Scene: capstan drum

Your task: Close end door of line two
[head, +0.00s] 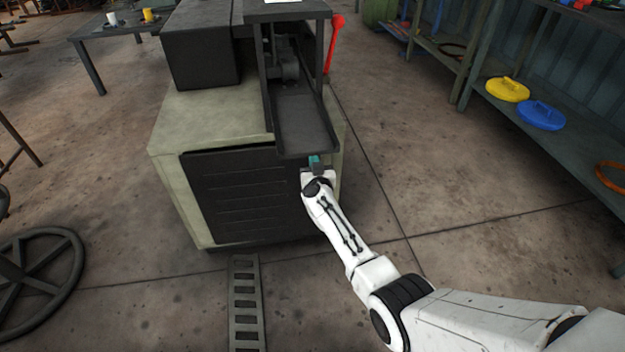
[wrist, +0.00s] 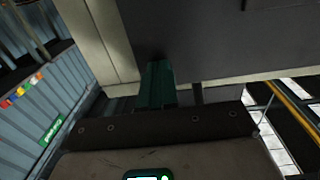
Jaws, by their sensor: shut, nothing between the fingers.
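A pale green machine cabinet (head: 170,135) with a dark louvred front stands ahead in the head view. A dark narrow open-topped channel (head: 302,122) juts out over its front; I cannot tell which part is the end door. My gripper (head: 315,160), with teal fingers, is shut and empty just below the channel's near end. In the wrist view the teal fingers (wrist: 157,82) point up at a dark grey panel (wrist: 215,45) and overlap its lower left edge. I cannot tell whether they touch it.
A red-knobbed lever (head: 334,40) rises right of the channel. A shelf (head: 560,155) on the right bears yellow and blue discs. A spoked wheel (head: 35,270) and a slotted metal strip (head: 246,305) are on the near left floor. Floor right of the cabinet is clear.

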